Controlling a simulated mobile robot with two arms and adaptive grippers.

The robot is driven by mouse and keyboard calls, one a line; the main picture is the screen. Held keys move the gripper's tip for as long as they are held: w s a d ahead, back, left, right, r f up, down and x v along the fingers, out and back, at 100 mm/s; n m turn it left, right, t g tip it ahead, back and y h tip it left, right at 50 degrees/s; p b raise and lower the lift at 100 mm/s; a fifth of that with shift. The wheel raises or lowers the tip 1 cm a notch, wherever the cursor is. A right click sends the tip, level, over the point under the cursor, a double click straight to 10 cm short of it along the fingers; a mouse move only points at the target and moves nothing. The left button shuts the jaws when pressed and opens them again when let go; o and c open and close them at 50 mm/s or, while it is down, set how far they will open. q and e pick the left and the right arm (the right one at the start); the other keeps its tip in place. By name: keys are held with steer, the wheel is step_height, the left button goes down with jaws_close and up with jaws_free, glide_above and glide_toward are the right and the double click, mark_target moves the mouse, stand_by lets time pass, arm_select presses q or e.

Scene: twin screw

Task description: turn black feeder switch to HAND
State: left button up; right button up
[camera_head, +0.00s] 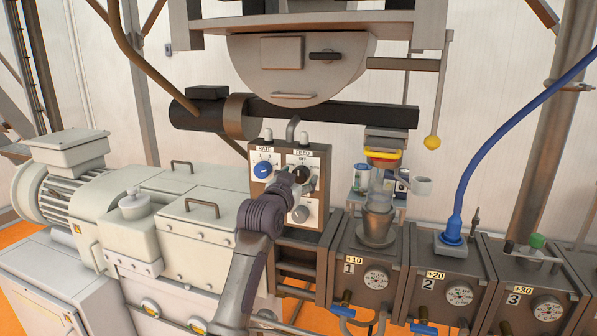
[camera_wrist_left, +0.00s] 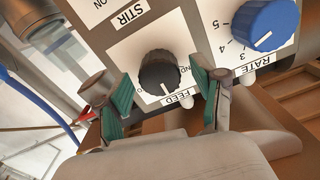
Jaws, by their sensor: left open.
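The black feeder switch (camera_wrist_left: 160,72) is a round knob on a white plate labelled FEED. In the left wrist view the plate is upside down. The knob's white mark points toward the FEED lettering, and letters ending in "ND" show partly at its right. My left gripper (camera_wrist_left: 160,78) is open, its green-padded fingers on either side of the knob with gaps visible. In the head view my left gripper (camera_head: 300,183) is at the front of the control box (camera_head: 286,212) and partly covers the black knob. My right gripper is not in view.
The blue RATE knob (camera_head: 262,170) sits beside the switch, close to one finger. A glass vessel (camera_head: 379,195) and numbered units with gauges stand to the right of the box.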

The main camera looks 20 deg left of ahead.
arm_select(q)
steer(key=shift+w, duration=0.25)
steer(key=c, duration=1.1)
steer(key=shift+c, duration=0.2)
